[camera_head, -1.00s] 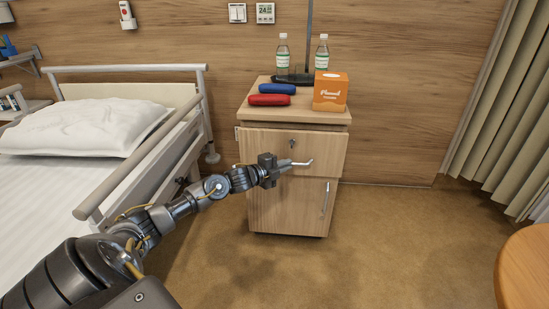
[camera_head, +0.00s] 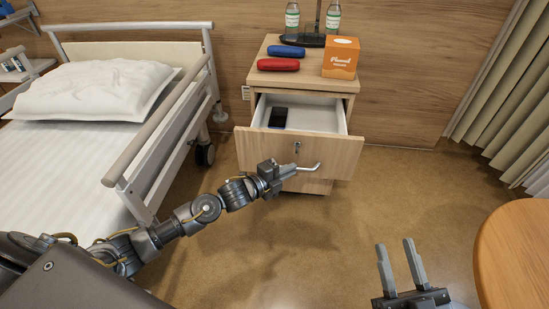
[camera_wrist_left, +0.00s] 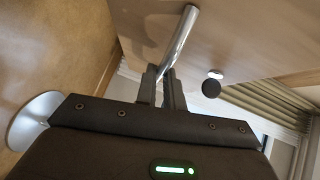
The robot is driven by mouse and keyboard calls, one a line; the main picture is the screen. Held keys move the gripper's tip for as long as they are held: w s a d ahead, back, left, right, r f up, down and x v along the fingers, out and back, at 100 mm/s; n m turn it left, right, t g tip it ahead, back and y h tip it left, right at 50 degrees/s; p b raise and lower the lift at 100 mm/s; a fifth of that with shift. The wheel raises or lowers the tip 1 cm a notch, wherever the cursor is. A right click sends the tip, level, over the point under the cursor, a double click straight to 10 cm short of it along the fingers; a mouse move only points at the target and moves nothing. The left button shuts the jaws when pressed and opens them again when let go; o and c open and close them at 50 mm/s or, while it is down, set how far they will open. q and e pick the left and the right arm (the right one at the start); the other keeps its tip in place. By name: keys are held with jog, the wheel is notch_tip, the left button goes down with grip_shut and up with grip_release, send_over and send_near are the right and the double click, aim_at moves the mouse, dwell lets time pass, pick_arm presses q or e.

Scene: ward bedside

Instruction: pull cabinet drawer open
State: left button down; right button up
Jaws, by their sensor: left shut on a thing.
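The wooden bedside cabinet (camera_head: 262,82) stands against the wall. Its top drawer (camera_head: 325,157) is pulled well out, with a white inside and a dark flat object (camera_head: 278,117) at the left inside it. My left gripper (camera_head: 287,170) is shut on the drawer's metal handle (camera_head: 308,168); the handle also shows between the fingers in the left wrist view (camera_wrist_left: 180,40). The drawer's keyhole lock (camera_head: 297,147) is just above the handle. My right gripper (camera_head: 398,268) is open and empty at the lower right, away from the cabinet.
On the cabinet top are a blue case (camera_head: 286,51), a red case (camera_head: 278,64), an orange box (camera_head: 341,58) and two bottles. A bed (camera_head: 75,165) is at left. A round wooden table (camera_head: 520,250) is at right. Floor before the cabinet is clear.

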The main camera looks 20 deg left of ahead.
pick_arm(q)
jog(key=shift+s+d, duration=0.25)
jog(key=shift+s, duration=0.2)
pick_arm(e)
jog(key=shift+a+f+g, duration=0.25)
jog(key=shift+a+g, duration=0.15)
pick_arm(q)
jog(key=c, duration=1.5)
grip_release()
pick_arm(e)
jog(key=shift+d, duration=0.1)
pick_arm(q)
jog(key=shift+a, duration=0.15)
